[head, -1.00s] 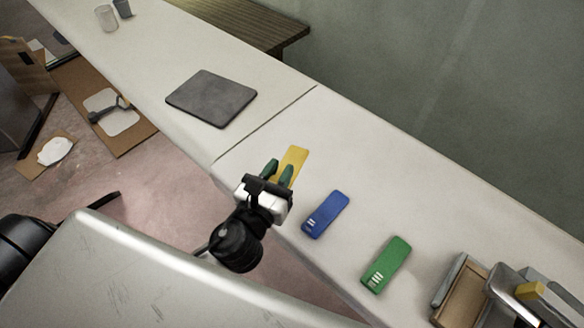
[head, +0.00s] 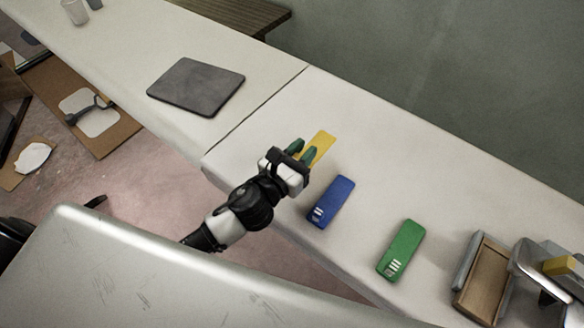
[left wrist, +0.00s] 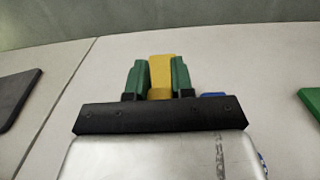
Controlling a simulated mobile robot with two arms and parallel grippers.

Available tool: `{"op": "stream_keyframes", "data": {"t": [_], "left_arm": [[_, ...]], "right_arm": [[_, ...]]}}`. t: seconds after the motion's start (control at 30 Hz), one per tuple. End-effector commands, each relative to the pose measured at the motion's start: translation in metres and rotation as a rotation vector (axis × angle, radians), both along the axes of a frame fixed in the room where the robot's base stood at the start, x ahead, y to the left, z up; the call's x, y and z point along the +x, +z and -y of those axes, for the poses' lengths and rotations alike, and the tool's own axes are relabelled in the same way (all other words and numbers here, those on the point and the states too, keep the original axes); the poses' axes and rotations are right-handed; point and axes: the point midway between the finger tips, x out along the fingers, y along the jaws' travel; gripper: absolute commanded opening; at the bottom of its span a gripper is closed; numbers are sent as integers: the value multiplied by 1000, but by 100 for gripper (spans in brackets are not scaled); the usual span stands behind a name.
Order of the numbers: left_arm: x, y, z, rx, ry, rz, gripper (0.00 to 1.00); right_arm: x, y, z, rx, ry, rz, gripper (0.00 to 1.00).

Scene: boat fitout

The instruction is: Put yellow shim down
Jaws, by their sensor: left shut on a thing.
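The yellow shim (head: 321,146) is a flat strip at the tip of my left gripper (head: 302,152), in the head view over the near edge of the white counter. In the left wrist view the yellow shim (left wrist: 161,75) stands between the two green fingers of the left gripper (left wrist: 160,80), which is shut on it. The shim points away from the gripper. I cannot tell whether it touches the counter. A blue shim (head: 331,201) and a green shim (head: 401,249) lie on the counter to the right. My right gripper is not in view.
A dark grey mat (head: 196,87) lies on the counter (head: 420,160) beyond a seam at the left. A wooden tray (head: 483,282) and a metal thing with a yellow block (head: 560,266) are at the lower right. The counter behind the shims is clear.

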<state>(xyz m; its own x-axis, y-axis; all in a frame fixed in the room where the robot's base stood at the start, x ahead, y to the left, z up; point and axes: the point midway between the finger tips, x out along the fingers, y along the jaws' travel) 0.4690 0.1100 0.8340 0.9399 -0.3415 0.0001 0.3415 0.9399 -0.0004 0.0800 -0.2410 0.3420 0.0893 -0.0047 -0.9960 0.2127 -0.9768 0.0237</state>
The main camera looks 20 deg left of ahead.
Motion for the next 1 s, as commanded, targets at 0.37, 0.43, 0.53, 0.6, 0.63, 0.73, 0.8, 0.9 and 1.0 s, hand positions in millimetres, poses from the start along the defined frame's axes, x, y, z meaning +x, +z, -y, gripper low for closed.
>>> {"op": "stream_keyframes", "data": {"t": [0.37, 0.43, 0.53, 0.6, 0.63, 0.73, 0.8, 0.9, 1.0], "left_arm": [[-8, -38, -23, -4, 2, -4, 0], [-8, -47, -23, -4, 2, -1, 0], [-8, -55, -23, -2, 1, -1, 0], [-8, -55, -23, 0, 0, 1, 0], [-8, -55, -23, 0, 0, 1, 0], [-8, -54, -23, 0, 0, 1, 0], [-8, -54, -23, 0, 0, 1, 0], [-7, -58, -23, 0, 0, 1, 0], [-8, -61, -23, -1, 0, 1, 0]], "right_arm": [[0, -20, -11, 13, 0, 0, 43], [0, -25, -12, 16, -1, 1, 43], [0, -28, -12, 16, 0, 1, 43], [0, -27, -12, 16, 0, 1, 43], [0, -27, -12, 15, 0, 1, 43], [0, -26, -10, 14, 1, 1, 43], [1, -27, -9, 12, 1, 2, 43], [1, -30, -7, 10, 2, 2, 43], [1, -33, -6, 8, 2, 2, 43]]}}
